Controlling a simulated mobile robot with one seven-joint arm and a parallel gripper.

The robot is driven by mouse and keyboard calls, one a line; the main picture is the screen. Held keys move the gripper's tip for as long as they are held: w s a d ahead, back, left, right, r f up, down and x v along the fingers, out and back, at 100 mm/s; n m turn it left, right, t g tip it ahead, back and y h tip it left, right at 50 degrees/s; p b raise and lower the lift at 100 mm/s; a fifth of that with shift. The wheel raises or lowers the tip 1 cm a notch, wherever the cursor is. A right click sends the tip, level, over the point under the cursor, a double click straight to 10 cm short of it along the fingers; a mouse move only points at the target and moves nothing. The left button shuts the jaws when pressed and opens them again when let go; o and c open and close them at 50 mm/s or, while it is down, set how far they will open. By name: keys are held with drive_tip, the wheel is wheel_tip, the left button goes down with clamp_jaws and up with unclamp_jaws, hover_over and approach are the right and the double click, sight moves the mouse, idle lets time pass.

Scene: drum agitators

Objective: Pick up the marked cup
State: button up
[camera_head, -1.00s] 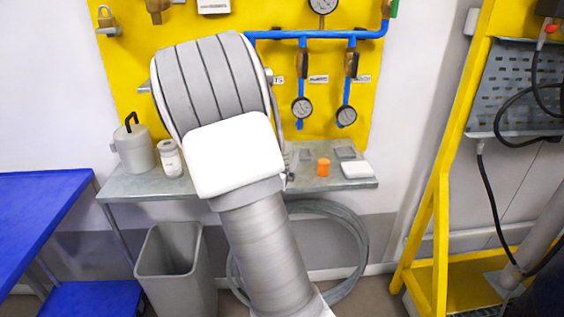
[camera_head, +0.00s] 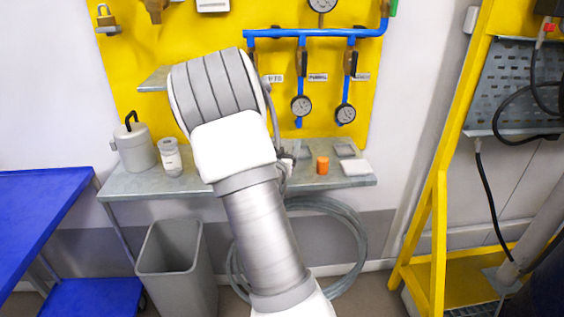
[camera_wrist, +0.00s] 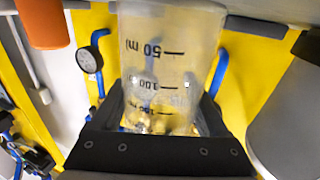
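A clear cup (camera_wrist: 170,35) with dark volume marks, "50 ml" and "100 ml" among them, fills the middle of the wrist view. My gripper (camera_wrist: 163,115) shows at the bottom of that view. Its dark fingers lie along both sides of the cup, close to its walls. I cannot tell whether they press on it. In the head view my arm hides both the cup and the gripper.
A grey shelf (camera_head: 235,184) holds a grey canister (camera_head: 134,148), a white jar (camera_head: 171,158), an orange cylinder (camera_head: 323,164) and a white block (camera_head: 356,167). The orange cylinder is also close by in the wrist view (camera_wrist: 43,22). Blue pipes (camera_head: 320,34) with gauges are behind.

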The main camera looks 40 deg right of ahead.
drive_tip(key=c, duration=0.8)
